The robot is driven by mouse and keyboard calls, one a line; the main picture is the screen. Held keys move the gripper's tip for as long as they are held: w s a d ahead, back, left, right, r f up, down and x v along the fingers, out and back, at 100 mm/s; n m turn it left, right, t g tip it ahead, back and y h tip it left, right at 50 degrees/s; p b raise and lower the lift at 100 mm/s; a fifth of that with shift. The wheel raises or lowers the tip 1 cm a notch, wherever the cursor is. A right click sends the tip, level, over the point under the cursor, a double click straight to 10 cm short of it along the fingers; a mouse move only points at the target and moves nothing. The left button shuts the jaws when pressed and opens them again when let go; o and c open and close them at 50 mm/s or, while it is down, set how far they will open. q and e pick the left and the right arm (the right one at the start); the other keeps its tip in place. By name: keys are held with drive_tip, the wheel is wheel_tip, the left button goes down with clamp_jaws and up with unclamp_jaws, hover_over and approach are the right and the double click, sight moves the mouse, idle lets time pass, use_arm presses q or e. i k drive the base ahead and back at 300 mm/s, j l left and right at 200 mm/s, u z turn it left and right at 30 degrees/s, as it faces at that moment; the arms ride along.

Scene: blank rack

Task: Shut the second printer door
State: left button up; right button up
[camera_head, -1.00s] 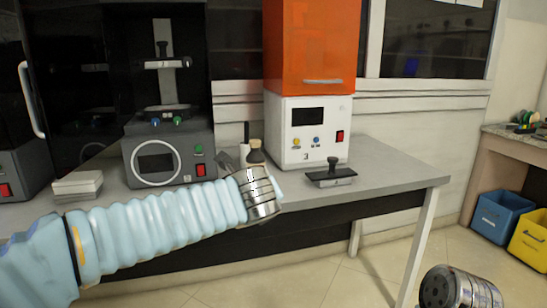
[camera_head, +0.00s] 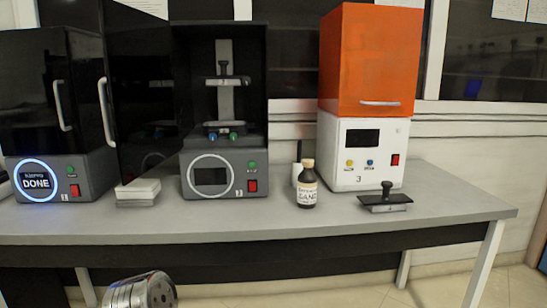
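The second printer (camera_head: 222,178) is the dark grey unit mid-table, with a round white ring around its screen. Its dark door (camera_head: 142,60) stands open, swung out to the left, with a pale vertical handle (camera_head: 105,110) on its left edge. The inside of its chamber (camera_head: 245,95) shows, with a build arm and plate. A metal wrist part of one of my arms shows at the lower left edge, below the table front and apart from the door. No gripper fingers are visible for either arm.
The left printer (camera_head: 60,180) reads DONE and its door (camera_head: 40,90) looks shut. A pale stacked block (camera_head: 137,192) sits below the open door. A dark bottle (camera_head: 307,185), an orange-topped white machine (camera_head: 365,150) and a black-handled plate (camera_head: 386,197) stand to the right.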

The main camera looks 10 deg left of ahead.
sight(137, 43)
drive_tip(key=j, duration=0.45)
drive_tip(key=k+j+z, duration=0.15)
drive_tip(key=j, duration=0.75)
drive_tip(key=k+j+z, duration=0.1)
drive_tip(key=j, duration=0.35)
drive_tip(key=k+j+z, duration=0.1)
drive_tip(key=j, duration=0.35)
drive_tip(key=k+j, duration=0.2)
drive_tip(key=j, duration=0.25)
drive_tip(key=k+j+z, duration=0.1)
drive_tip(key=j, duration=0.35)
